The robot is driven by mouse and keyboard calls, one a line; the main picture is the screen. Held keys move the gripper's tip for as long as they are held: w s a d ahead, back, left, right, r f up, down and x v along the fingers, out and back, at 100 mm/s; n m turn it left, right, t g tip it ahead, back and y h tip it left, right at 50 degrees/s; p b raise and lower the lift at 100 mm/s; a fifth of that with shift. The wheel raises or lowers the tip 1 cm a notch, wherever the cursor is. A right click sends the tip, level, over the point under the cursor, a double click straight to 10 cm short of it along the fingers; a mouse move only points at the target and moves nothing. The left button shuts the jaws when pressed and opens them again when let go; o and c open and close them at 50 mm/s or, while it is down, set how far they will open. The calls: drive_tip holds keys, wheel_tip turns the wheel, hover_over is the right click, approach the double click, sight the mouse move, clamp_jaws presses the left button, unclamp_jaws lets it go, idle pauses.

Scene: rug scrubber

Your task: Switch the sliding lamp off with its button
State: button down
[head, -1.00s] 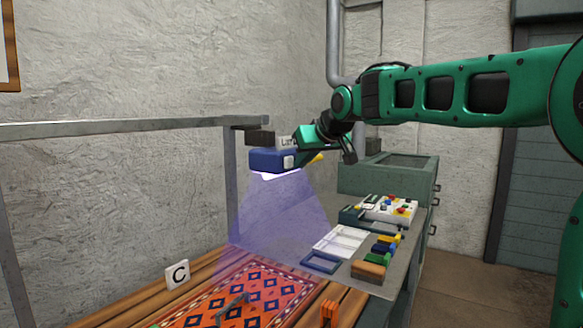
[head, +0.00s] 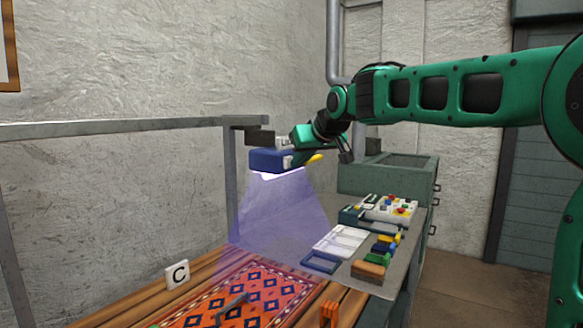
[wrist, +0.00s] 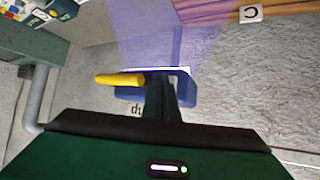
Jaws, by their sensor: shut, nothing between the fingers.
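The sliding lamp (head: 266,160) is a blue box under the end of a metal rail, with a yellow handle (head: 315,158) on its right. It is lit, with a violet beam falling from its underside. My gripper (head: 293,161) is shut and empty, its tips at the lamp's near right face, over the spot of the pale button. The button is mostly hidden now. In the wrist view the shut fingers (wrist: 163,88) overlap the blue lamp body (wrist: 187,91), beside the yellow handle (wrist: 120,80). I cannot tell whether the tips touch the button.
The metal rail (head: 120,128) runs along the wall above a wooden table with a patterned red rug (head: 262,290). A white card marked C (head: 177,274) stands at the back. A grey bench with a white tray (head: 341,241) and a control box (head: 390,208) lies to the right.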

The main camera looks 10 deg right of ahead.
idle(0.4)
drive_tip(key=shift+s+d, duration=0.5)
drive_tip(key=shift+s+d, duration=0.1)
drive_tip(key=s+d, duration=0.4)
idle(0.6)
drive_tip(key=shift+d, duration=0.1)
